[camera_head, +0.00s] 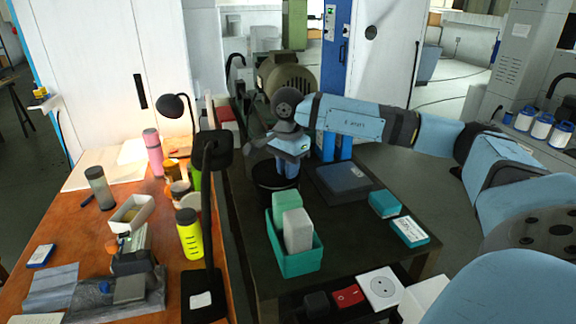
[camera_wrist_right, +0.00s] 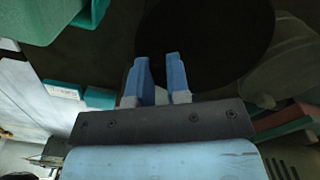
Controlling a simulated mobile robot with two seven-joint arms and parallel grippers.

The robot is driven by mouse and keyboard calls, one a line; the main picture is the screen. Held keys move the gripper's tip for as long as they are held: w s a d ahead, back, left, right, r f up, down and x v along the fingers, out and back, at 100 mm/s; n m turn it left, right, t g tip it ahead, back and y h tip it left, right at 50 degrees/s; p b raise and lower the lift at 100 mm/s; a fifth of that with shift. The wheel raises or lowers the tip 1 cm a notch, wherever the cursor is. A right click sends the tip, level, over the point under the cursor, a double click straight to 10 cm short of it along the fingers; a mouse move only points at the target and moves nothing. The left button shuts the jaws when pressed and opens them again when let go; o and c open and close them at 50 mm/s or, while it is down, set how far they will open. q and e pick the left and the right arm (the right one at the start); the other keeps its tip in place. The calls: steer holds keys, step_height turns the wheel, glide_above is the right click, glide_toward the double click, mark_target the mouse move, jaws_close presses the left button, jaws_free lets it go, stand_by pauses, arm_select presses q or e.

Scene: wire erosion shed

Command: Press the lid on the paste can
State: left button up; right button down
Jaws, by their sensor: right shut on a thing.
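My right gripper (camera_head: 287,172) comes in from the right and points down at a black round thing on the dark bench. Its two blue fingers (camera_wrist_right: 162,78) are close together in the right wrist view, with a narrow gap between them. They are shut on the black lid (camera_wrist_right: 215,45), a wide dark disc that fills the middle of that view. In the head view the lid (camera_head: 268,181) sits low over the bench, behind the green bin. The paste can cannot be told apart from the dark lid, so I cannot tell whether they touch. My left gripper is not in view.
A green bin (camera_head: 301,261) with grey and green blocks stands just in front. A black lamp stand (camera_head: 208,205) rises to the left, by the orange table (camera_head: 163,262).

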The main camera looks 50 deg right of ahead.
stand_by(0.9)
stand_by(0.5)
steer(key=shift+f, duration=0.15)
stand_by(0.6)
steer(key=c, duration=0.5)
jaws_free()
